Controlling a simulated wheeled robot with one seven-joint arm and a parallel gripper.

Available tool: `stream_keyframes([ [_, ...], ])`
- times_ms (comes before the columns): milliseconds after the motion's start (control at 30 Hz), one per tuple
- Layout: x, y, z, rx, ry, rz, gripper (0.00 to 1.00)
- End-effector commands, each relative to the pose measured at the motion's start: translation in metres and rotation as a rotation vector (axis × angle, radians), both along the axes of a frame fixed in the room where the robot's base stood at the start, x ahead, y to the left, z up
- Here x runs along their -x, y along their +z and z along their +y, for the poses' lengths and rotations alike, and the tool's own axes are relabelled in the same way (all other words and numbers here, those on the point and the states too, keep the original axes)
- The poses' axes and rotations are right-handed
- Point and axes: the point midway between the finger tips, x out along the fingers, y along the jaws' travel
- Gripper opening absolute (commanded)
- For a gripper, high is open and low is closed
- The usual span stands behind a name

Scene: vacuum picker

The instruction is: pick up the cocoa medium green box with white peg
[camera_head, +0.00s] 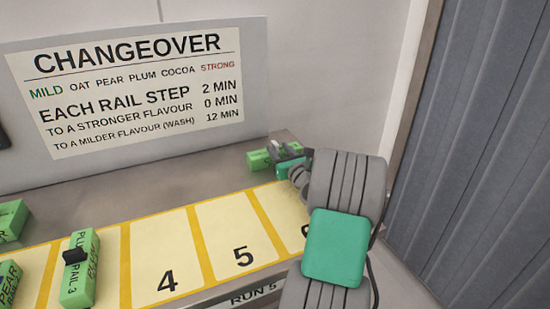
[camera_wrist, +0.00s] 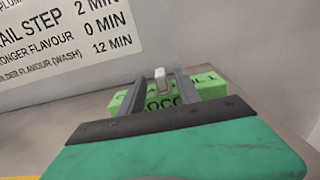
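The cocoa green box (camera_wrist: 207,85) lies ahead of my gripper in the wrist view, with part of the word "COCOA" showing on its near face. Its white peg (camera_wrist: 160,76) stands up from the top. My gripper (camera_wrist: 161,88) is open, with one finger on each side of the peg and gaps visible between. In the head view the box (camera_head: 259,159) sits on the grey counter at the far right, partly hidden by my gripper (camera_head: 285,160) and arm.
A plum green box (camera_head: 80,275) with a black peg lies on the yellow numbered rail (camera_head: 160,250). More green boxes (camera_head: 10,222) are at the far left. The changeover sign (camera_head: 140,85) stands behind the counter. Slots 4 and 5 are empty.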

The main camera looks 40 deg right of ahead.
Motion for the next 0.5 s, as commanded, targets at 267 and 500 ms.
stream_keyframes([
  [267, -0.035, -0.002, -0.011, 0.001, 0.001, 0.002, 0.40],
  [500, -0.035, -0.002, -0.011, 0.002, 0.001, 0.003, 0.33],
])
